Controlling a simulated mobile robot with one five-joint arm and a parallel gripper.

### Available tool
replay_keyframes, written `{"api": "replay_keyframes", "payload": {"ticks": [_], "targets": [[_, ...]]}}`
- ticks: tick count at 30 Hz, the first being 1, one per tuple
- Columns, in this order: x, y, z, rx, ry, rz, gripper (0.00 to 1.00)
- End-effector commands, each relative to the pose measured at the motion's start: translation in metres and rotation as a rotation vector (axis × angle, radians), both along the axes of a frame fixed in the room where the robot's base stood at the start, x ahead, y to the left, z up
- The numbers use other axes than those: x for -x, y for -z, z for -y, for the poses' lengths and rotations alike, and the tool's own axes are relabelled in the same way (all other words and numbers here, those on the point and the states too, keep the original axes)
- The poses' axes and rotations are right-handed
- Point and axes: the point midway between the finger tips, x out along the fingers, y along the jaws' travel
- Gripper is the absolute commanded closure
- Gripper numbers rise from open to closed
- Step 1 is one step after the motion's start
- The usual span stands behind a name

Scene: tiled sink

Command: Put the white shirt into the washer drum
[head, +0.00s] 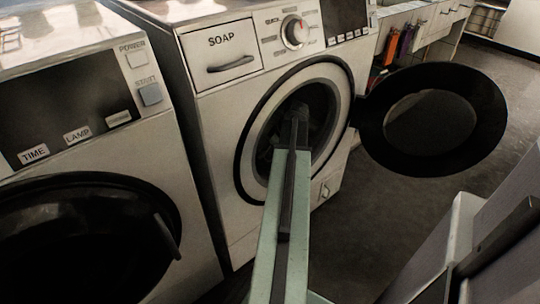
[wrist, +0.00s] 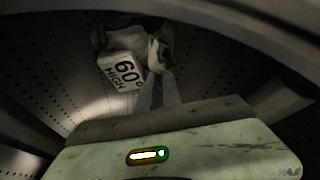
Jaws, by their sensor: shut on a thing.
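The washer (head: 215,110) stands in the middle of the head view with its round door (head: 430,120) swung open to the right. My arm reaches into the dark drum opening (head: 318,100). In the wrist view my gripper (wrist: 158,82) is inside the perforated drum (wrist: 215,75), shut on the white shirt (wrist: 160,42). The fingertips are partly hidden by the shirt. I cannot tell whether the shirt touches the drum wall. In the head view the drum's shadow hides the shirt.
A second machine (head: 85,90) with a dark round door (head: 85,240) stands close on the left. The washer's rim (head: 247,165) surrounds my arm. Shelves with coloured bottles (head: 392,45) stand behind the open door.

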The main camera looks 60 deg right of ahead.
Motion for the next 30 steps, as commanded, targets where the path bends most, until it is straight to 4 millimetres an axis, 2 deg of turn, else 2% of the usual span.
{"api": "replay_keyframes", "payload": {"ticks": [9,10,12,21,26,30], "targets": [[0.001,0.003,0.001,0.000,0.001,0.001,1.00],[0.001,0.001,0.001,0.000,0.001,0.001,0.82],[0.001,0.001,0.001,0.000,0.001,0.001,0.69],[0.001,-0.001,0.001,0.000,0.002,0.001,0.69],[0.008,-0.023,0.001,0.000,0.003,0.001,0.69],[0.021,-0.058,0.002,-0.001,0.004,0.001,0.69]]}}
